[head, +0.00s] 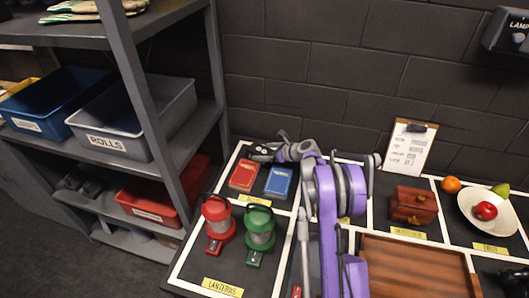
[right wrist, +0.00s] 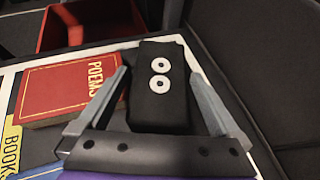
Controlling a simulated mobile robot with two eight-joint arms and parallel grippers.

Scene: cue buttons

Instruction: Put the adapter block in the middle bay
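The adapter block (right wrist: 158,112) is black with two white rings on its face. In the right wrist view it sits between the two fingers of my right gripper (right wrist: 159,73), which press close to its sides. In the head view my right gripper (head: 262,152) is at the table's back left, just behind the books; the block is too small to make out clearly there. The table (head: 185,268) is split by white lines into bays, several with yellow labels. My purple arm hides part of the middle of the table. My left gripper is not in view.
A red book (head: 244,175) and blue book (head: 278,182) lie near my right gripper. Red (head: 217,222) and green (head: 260,235) lanterns stand in front. A wooden box (head: 413,205), wooden tray (head: 420,268), clipboard (head: 408,148) and fruit bowl (head: 487,213) are right. Shelving (head: 140,85) stands left.

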